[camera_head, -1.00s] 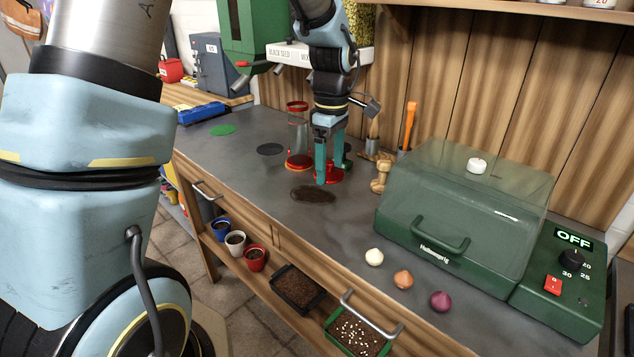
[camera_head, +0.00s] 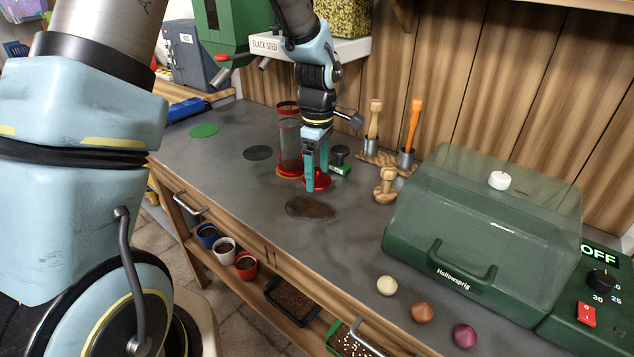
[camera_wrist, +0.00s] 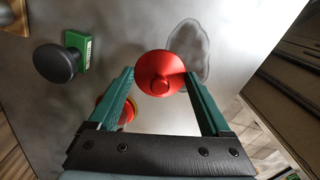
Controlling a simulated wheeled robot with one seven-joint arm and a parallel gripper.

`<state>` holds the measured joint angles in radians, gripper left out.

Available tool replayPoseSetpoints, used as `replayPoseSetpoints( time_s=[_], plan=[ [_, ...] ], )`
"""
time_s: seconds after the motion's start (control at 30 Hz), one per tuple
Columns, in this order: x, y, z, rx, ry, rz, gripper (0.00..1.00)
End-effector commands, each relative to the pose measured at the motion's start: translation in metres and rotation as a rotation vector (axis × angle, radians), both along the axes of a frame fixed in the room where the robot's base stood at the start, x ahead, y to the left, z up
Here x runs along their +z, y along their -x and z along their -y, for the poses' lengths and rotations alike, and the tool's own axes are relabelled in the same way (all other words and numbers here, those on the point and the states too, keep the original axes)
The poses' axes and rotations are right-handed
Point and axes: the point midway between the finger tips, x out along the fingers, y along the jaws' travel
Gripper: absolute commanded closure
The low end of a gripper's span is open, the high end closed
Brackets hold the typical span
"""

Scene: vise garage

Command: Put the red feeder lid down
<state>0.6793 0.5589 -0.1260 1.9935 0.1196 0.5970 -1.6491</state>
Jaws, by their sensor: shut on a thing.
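The red feeder lid (camera_head: 322,180) is a round red disc with a raised knob. In the wrist view the lid (camera_wrist: 160,72) sits between both fingertips. My gripper (camera_head: 316,186) is shut on it, pointing down, low over the grey workbench; I cannot tell whether the lid touches the surface. The feeder tube (camera_head: 289,145), clear with a red top rim and a reddish-orange base, stands upright just left of my gripper. A red and yellowish round part (camera_wrist: 122,112) shows partly behind a finger in the wrist view.
A dark brown patch (camera_head: 311,208) lies on the workbench (camera_head: 235,180) in front of my gripper. A green block with a black knob (camera_head: 340,168) stands close behind. A wooden stamp-like piece (camera_head: 386,186) and the green clear-lidded box (camera_head: 470,235) are right. Bare bench lies left.

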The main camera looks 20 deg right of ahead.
Motion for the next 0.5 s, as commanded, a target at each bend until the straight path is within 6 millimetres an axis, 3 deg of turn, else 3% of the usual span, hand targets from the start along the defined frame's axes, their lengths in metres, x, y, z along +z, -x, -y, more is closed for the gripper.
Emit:
replayPoseSetpoints(
  time_s=[0.23, 0.5],
  plan=[
    [-0.034, 0.001, -0.001, -0.001, -0.002, -0.003, 0.7],
    [-0.04, 0.0, 0.0, -0.001, 0.0, 0.0, 0.7]
  ],
)
